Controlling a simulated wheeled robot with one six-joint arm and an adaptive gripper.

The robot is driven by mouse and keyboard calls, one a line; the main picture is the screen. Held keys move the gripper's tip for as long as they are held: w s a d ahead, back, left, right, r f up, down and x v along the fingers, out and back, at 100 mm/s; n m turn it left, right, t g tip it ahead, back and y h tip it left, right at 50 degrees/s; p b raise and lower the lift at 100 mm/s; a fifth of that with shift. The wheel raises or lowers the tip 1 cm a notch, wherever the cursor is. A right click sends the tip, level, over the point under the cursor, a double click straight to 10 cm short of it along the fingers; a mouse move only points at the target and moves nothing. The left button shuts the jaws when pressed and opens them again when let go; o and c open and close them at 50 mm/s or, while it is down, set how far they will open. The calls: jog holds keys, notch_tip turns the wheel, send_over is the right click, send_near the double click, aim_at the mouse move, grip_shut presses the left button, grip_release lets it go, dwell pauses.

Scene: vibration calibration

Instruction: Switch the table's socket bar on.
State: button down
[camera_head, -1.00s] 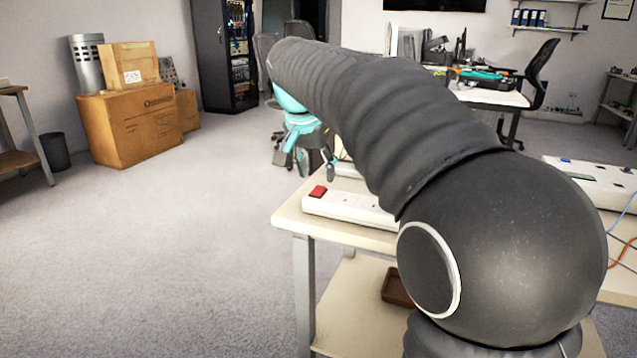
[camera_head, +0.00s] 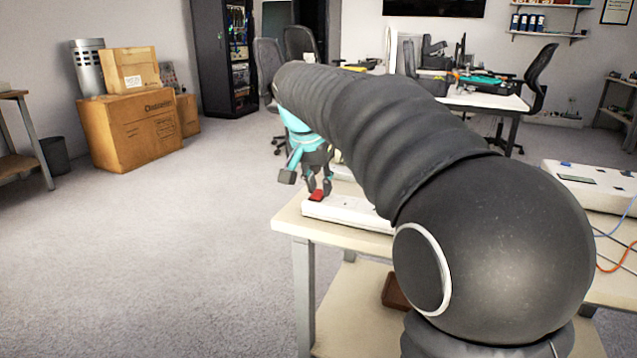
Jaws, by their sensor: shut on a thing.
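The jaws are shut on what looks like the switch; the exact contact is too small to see. Which way the switch is tipped cannot be told. My dark arm hides the right part of the bar.
A white device (camera_head: 585,183) with blue and orange cables stands at the table's right. A small brown tray (camera_head: 394,292) sits on the lower shelf. Cardboard boxes (camera_head: 132,130) stand far left. The carpet left of the table is clear.

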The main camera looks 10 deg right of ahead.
jog(key=p, duration=0.3)
jog(key=shift+w+d+r+g+y, duration=0.15)
jog(key=shift+r+g+y, duration=0.15)
jog(key=shift+g, duration=0.1)
jog(key=shift+w+f+g+y+p, duration=0.15)
jog(key=shift+g+y+p, duration=0.2)
jog(key=shift+p, duration=0.65)
jog(key=shift+f+g+y, duration=0.25)
jog(key=shift+g, duration=0.2)
jog(key=c, duration=1)
grip_release()
